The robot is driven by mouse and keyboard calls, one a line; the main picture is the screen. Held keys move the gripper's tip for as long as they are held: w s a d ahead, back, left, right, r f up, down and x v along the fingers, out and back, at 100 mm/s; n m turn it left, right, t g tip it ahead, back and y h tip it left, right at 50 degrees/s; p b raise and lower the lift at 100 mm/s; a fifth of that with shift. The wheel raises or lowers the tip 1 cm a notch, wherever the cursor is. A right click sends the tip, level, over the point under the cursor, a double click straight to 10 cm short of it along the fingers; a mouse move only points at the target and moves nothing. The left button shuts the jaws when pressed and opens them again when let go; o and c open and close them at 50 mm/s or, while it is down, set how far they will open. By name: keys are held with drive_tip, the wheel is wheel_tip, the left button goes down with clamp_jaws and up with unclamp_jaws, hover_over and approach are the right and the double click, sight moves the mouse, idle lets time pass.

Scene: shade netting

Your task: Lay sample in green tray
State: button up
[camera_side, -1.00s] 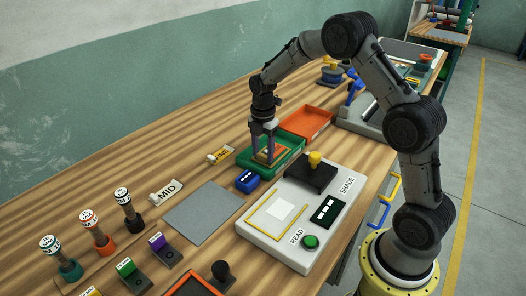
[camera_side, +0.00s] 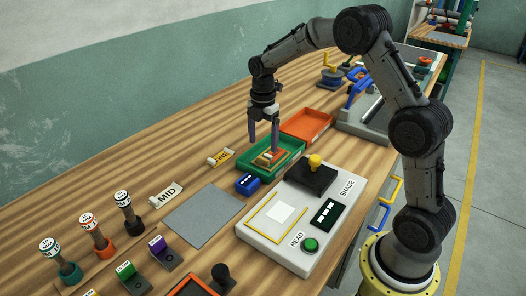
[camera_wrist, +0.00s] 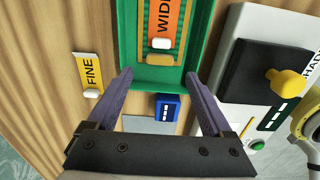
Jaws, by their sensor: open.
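The green tray (camera_side: 292,163) lies on the bench and also shows at the top of the wrist view (camera_wrist: 127,35). An orange piece marked with letters starting "WID" (camera_wrist: 163,17) lies in it, with a white knob (camera_wrist: 161,44) and a tan piece (camera_wrist: 159,58) at its near end. In the side view this orange and tan piece (camera_side: 268,158) rests inside the tray; I cannot tell whether it is one part or several. My gripper (camera_side: 263,146) is open above the tray, its purple fingers apart and empty in the wrist view (camera_wrist: 158,75).
An orange tray (camera_side: 308,122) adjoins the green one behind. A small blue block (camera_side: 247,183) and the white reader panel (camera_side: 282,245) with a black block stand in front. Labelled pieces FINE (camera_side: 221,156) and MID (camera_side: 167,193) lie left. A grey mat (camera_side: 203,214) is bare.

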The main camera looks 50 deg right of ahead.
drive_tip(key=s+a+r+m+t, duration=0.1)
drive_tip(key=s+a+r+m, duration=0.1)
drive_tip(key=r, duration=0.4)
drive_tip(key=s+a+r+m, duration=0.1)
drive_tip(key=s+r, duration=0.2)
drive_tip(key=r, duration=0.3)
drive_tip(key=s+a+m+t, duration=0.2)
drive_tip(key=s+a+m, duration=0.2)
drive_tip(key=s+m, duration=0.3)
drive_tip(key=s+a+r+m+t, duration=0.1)
drive_tip(key=s+a+m, duration=0.3)
drive_tip(key=s, duration=1.3)
drive_tip(key=m+t, duration=0.1)
drive_tip(key=m, duration=0.3)
drive_tip(key=shift+r+t, duration=0.2)
drive_tip(key=shift+t, duration=0.1)
